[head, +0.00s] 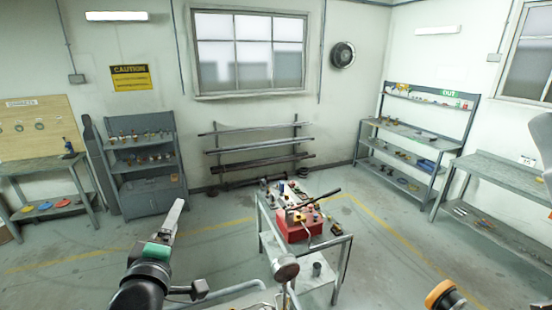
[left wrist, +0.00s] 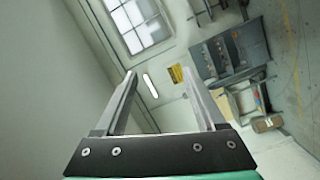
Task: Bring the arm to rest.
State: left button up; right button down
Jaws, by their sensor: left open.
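My left gripper (head: 172,218) is in the lower left of the head view, raised in the air with its fingers pointing up and away. In the left wrist view the left gripper (left wrist: 160,78) has its two fingers well apart, with nothing between them but the distant wall. It is open and empty and touches nothing in view. My right gripper does not show in the head view.
A small metal cart (head: 330,243) with a red toolbox (head: 299,225) and small parts stands right of my left gripper. A round-headed pipe fitting (head: 285,268) rises at the bottom. Shelves (head: 146,160) line the back wall. Floor between is clear.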

pick_arm(q)
jog(key=s+d+r+m+t+h, duration=0.2)
jog(key=s+r+m+t, duration=0.3)
jog(key=s+r+m, duration=0.3)
jog(key=s+d+r+m+t+h, duration=0.1)
jog(key=s+r+m+t, duration=0.3)
jog(key=s+r+m, duration=0.4)
jog(key=s+r+h, duration=0.1)
jog(key=s+r, duration=0.6)
jog(key=r, duration=0.2)
jog(key=shift+s+d+r+t, duration=0.3)
jog(key=shift+d+r+t, duration=0.05)
jog(key=shift+d+t, duration=0.05)
jog(key=shift+o, duration=1.3)
